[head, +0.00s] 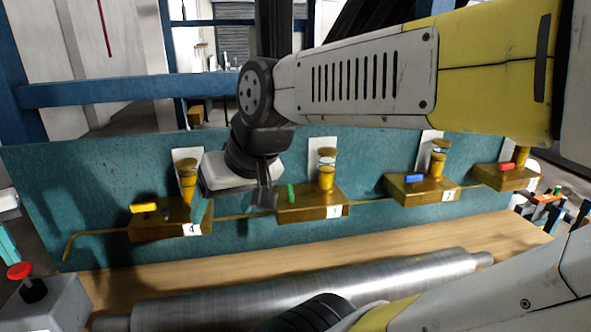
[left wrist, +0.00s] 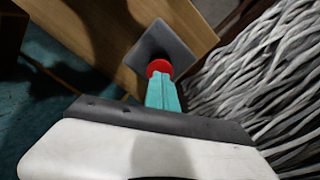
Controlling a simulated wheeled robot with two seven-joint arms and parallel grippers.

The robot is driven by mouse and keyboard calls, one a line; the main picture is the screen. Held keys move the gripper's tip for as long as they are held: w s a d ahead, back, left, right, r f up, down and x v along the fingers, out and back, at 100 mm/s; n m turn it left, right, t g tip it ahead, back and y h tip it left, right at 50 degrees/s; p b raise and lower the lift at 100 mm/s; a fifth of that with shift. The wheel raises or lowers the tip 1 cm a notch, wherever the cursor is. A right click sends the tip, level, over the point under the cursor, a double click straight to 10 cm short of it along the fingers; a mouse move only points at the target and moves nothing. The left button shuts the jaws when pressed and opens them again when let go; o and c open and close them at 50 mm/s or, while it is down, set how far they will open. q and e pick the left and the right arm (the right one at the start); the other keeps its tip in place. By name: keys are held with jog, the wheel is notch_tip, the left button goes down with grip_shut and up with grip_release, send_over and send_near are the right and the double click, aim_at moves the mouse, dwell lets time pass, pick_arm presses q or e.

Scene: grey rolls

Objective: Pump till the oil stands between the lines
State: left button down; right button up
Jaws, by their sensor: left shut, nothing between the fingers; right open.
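Brass oiler blocks line the teal panel: block 4 (head: 160,222) with a yellow lever (head: 145,208), block 3 (head: 305,207) with a green lever (head: 291,192), block 2 (head: 420,191) with a blue lever (head: 414,178), and a further block (head: 500,180) with a red lever (head: 507,167). Amber oil shows in the glass (head: 327,168) on block 3, with a paler band above. The lines are too small to make out. My right gripper (head: 233,207) is open and empty between blocks 4 and 3. My left gripper (left wrist: 162,82) is shut and empty near a red button (left wrist: 158,67).
The red button (head: 20,270) tops a grey box (head: 45,305) at the left front. A long metal roll (head: 300,288) lies along the wooden bench (head: 230,266). A thin brass pipe (head: 95,234) runs along the panel (head: 90,170). Pale strands (left wrist: 260,80) lie right in the left wrist view.

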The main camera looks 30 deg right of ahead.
aim_at(19, 268)
pick_arm(q)
jog(key=shift+f, duration=0.1)
dwell(0.3)
jog(key=shift+f, duration=2.4)
jog(key=shift+r, duration=4)
